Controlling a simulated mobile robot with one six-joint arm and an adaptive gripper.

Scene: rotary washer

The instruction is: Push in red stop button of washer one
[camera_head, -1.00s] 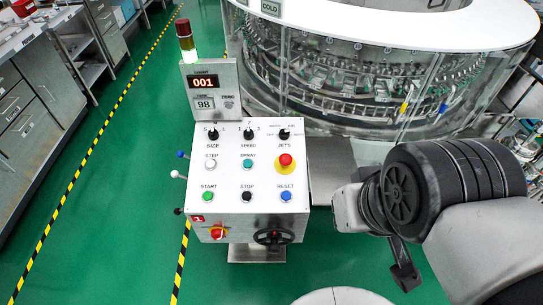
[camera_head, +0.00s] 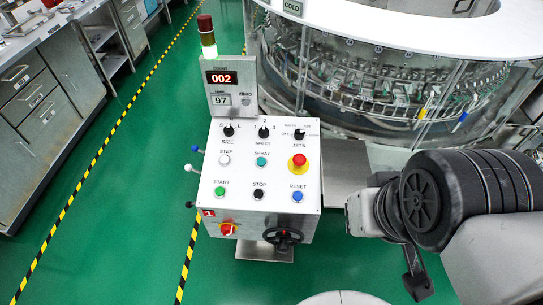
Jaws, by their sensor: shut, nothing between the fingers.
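The washer one control panel (camera_head: 242,175) is a white box on a stand, with a red "1" label at its lower left. The red stop button (camera_head: 299,160) is a round red mushroom head on a yellow ring, at the panel's right side under "JETS". It stands proud of the panel and nothing touches it. A black button labelled STOP (camera_head: 259,194) sits lower in the middle. My gripper (camera_head: 418,287) shows as a dark tip below my arm, at the lower right. It is shut and empty, apart from the panel and well right of the button.
Green START (camera_head: 220,191) and blue RESET (camera_head: 298,196) buttons flank STOP. A red-yellow switch (camera_head: 228,230) and black handwheel (camera_head: 284,238) are on the front face. The round glass-walled washer (camera_head: 370,90) stands behind. Green floor (camera_head: 130,230) is open to the left.

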